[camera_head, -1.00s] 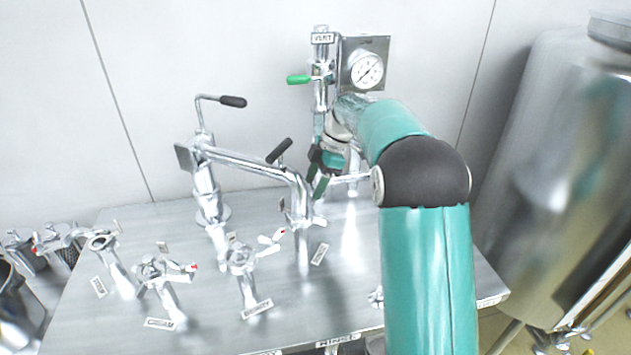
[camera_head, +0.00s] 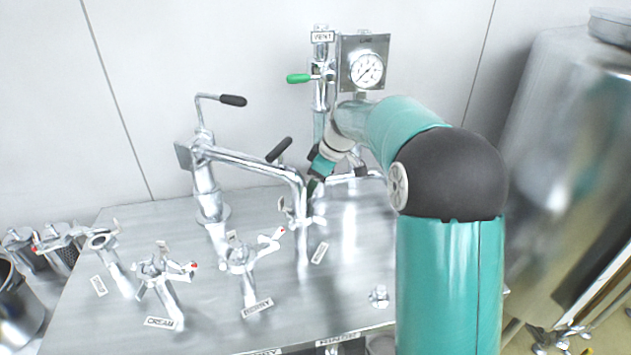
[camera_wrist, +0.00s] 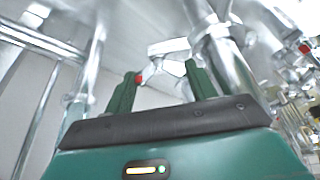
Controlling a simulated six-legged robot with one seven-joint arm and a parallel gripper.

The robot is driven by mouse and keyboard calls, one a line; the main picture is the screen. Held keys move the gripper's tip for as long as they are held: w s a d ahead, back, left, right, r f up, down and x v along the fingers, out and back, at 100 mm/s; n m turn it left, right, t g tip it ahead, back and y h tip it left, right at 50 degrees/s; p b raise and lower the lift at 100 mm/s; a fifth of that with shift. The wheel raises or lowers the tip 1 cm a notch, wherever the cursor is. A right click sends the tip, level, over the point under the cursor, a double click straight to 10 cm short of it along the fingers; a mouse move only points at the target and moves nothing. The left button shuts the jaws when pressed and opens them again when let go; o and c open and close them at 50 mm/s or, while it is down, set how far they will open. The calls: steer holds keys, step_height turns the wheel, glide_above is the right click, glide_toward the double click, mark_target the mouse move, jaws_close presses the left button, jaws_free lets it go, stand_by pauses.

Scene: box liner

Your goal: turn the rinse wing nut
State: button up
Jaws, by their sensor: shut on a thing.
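The rinse wing nut is the bright metal one on the valve at the post right of centre (camera_head: 313,219). The small tag beside that post is too blurred to read. In the wrist view, the wing nut (camera_wrist: 168,47) shows its pale wing between my fingers, with a red mark by the left finger. My gripper (camera_head: 313,188) reaches down to this valve from behind and the right. It also shows in the wrist view (camera_wrist: 160,75), its two dark green fingers closed on the wing from either side. The fingertips are partly hidden by pipework in the head view.
Other wing-nut valves stand left on the steel table (camera_head: 215,335), including one by the CREAM tag (camera_head: 160,322). A black-handled swing pipe (camera_head: 250,162) rises close left of my gripper. A gauge (camera_head: 366,70) and green lever (camera_head: 299,78) stand behind. A steel tank (camera_head: 560,180) is at right.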

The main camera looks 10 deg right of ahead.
stand_by(0.4)
steer(key=o, duration=1)
